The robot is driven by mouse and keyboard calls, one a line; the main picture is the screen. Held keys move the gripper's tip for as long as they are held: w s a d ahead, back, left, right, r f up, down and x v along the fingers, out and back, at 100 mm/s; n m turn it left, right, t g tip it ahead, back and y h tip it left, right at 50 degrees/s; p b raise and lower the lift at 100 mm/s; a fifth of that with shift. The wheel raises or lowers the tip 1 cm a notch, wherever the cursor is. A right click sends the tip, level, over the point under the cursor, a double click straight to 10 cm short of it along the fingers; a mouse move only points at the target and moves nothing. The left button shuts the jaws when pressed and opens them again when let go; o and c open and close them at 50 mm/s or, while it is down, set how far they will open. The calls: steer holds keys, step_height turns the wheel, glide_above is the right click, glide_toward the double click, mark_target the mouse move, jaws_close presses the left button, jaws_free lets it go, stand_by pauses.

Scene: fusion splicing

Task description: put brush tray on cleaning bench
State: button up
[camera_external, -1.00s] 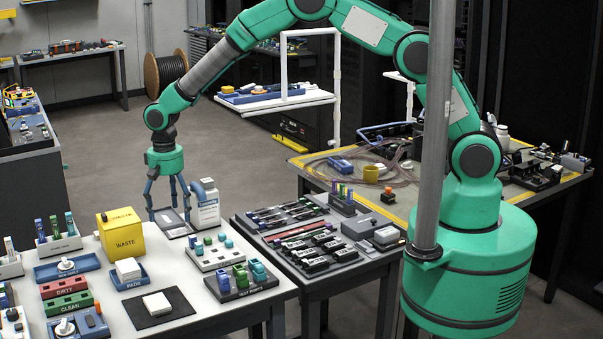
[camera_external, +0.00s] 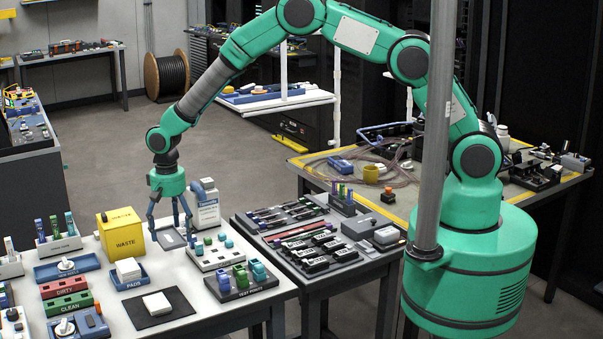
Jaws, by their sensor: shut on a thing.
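My gripper (camera_external: 172,234) is shut on a small grey tray (camera_external: 171,240), which I take to be the brush tray. The fingers are on either side of it. The tray is at the back edge of the white-topped cleaning bench (camera_external: 205,303), between the yellow waste bin and the white block with round caps. I cannot tell whether its underside touches the bench top. No brushes can be made out in it at this size.
The yellow waste bin (camera_external: 121,234) stands left of the tray. A white holder with caps (camera_external: 213,256) is close on the right. A pad tray (camera_external: 131,282) and dark mat (camera_external: 182,312) lie in front.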

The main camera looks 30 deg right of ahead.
glide_above(178, 267)
steer(key=shift+s+f, duration=0.1)
steer(key=shift+f, duration=2.8)
steer(key=shift+f+b, duration=0.3)
steer(key=shift+f, duration=1.55)
steer(key=shift+f, duration=0.15)
steer(key=o, duration=1.2)
step_height(178, 267, up, 12)
steer(key=shift+r+p, duration=0.15)
steer(key=shift+p, duration=0.25)
